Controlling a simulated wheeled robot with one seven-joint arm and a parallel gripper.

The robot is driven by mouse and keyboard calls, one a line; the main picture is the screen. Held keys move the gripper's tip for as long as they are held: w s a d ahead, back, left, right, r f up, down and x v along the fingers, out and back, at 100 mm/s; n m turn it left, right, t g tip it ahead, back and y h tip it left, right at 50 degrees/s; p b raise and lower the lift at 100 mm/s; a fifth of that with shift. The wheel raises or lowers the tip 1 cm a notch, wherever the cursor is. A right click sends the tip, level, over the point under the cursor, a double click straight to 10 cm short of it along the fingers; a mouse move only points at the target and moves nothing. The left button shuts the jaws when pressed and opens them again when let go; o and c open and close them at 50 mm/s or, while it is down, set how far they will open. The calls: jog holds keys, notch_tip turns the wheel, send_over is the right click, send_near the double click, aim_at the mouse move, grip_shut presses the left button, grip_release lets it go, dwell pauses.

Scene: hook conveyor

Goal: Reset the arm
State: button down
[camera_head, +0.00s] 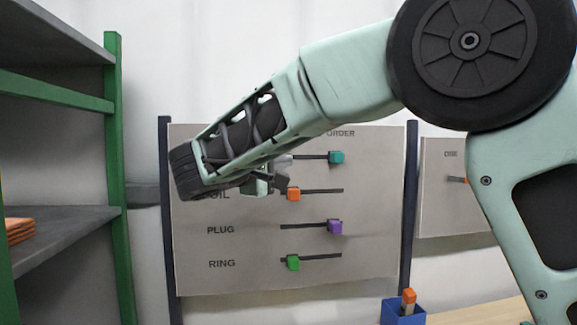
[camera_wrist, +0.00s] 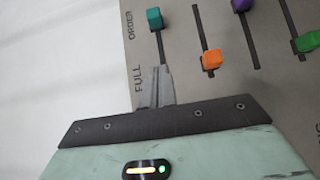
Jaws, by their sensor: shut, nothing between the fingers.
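My arm reaches in from the right in the head view and crosses in front of the upper part of a grey board (camera_head: 375,255). My gripper (camera_head: 287,160) is at the board's upper middle, near the top slider. In the wrist view my gripper (camera_wrist: 157,88) shows its fingers together and empty, pointing at the board near the word FULL. The teal slider knob (camera_wrist: 154,18) is just beyond the fingertips, apart from them. I cannot tell whether the fingers touch the board.
The board also carries an orange knob (camera_head: 293,194), a purple knob (camera_head: 334,227) and a green knob (camera_head: 293,262). A green-framed shelf (camera_head: 115,180) stands at left. A second board (camera_head: 445,205) hangs at right. A blue bin (camera_head: 390,312) stands at lower right.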

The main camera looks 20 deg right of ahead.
dwell(0.4)
jog(key=s+a+f+n+g+y, duration=0.1)
jog(key=s+f+g+y, duration=0.1)
jog(key=s+f+y, duration=0.5)
jog(key=s+f+n+g, duration=0.2)
jog(key=s+f+g, duration=0.15)
jog(key=f, duration=0.65)
jog(key=s+a+f+g+y, duration=0.1)
jog(key=s+a+f+y, duration=0.1)
jog(key=s, duration=0.6)
jog(key=s+a+f+m+g+y, duration=0.1)
jog(key=s+a+f+g+y, duration=0.1)
jog(key=s+f, duration=0.5)
jog(key=s+a+f+m+g+y, duration=0.1)
jog(key=s+f+y, duration=0.3)
jog(key=s, duration=0.5)
jog(key=shift+s+a+f+y, duration=0.2)
jog(key=shift+a+y, duration=0.1)
jog(key=shift+a, duration=0.6)
jog(key=shift+g, duration=0.25)
